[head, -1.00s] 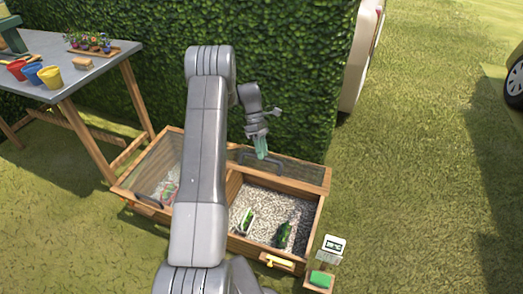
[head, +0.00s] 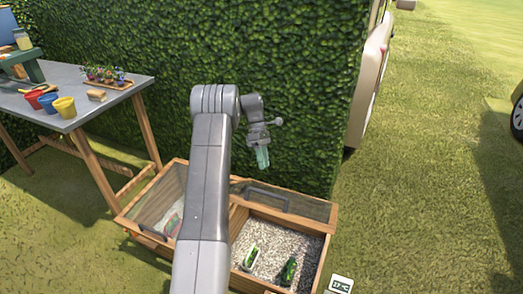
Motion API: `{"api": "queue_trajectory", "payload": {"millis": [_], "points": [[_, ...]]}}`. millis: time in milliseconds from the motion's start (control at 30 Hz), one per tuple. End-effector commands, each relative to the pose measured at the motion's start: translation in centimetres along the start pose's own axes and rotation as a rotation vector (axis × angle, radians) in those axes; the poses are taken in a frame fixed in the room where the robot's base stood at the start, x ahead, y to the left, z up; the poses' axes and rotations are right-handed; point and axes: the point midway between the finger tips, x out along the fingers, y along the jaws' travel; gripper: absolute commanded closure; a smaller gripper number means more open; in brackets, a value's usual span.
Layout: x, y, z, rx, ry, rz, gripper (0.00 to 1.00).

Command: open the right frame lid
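The wooden cold frame (head: 328,245) stands on the grass by the hedge, with two compartments. The right frame lid (head: 305,207) is swung up and back at the rear, with its dark handle (head: 266,195) showing. The right compartment beneath is uncovered and shows pale gravel. The left lid (head: 160,200) lies over the left compartment, partly hidden by my arm. My gripper (head: 262,158) hangs above the right lid's handle, apart from it in the picture, with teal fingers pointing down. The fingers are too small to tell whether they are open.
Two small green items, one in a white tray (head: 250,257) and one dark green (head: 288,270), are on the gravel. A small white display (head: 340,285) is at the front right. A potting table (head: 75,110) with pots stands left.

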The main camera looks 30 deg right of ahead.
Motion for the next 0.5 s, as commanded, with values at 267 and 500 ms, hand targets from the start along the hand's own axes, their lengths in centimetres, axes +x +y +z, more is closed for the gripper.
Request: {"api": "queue_trajectory", "payload": {"millis": [267, 500], "points": [[-3.6, 0.1, 0.0, 0.000, 0.000, 0.000, 0.64], [-4.3, 0.0, 0.0, 0.000, 0.000, -0.001, 0.64]]}}
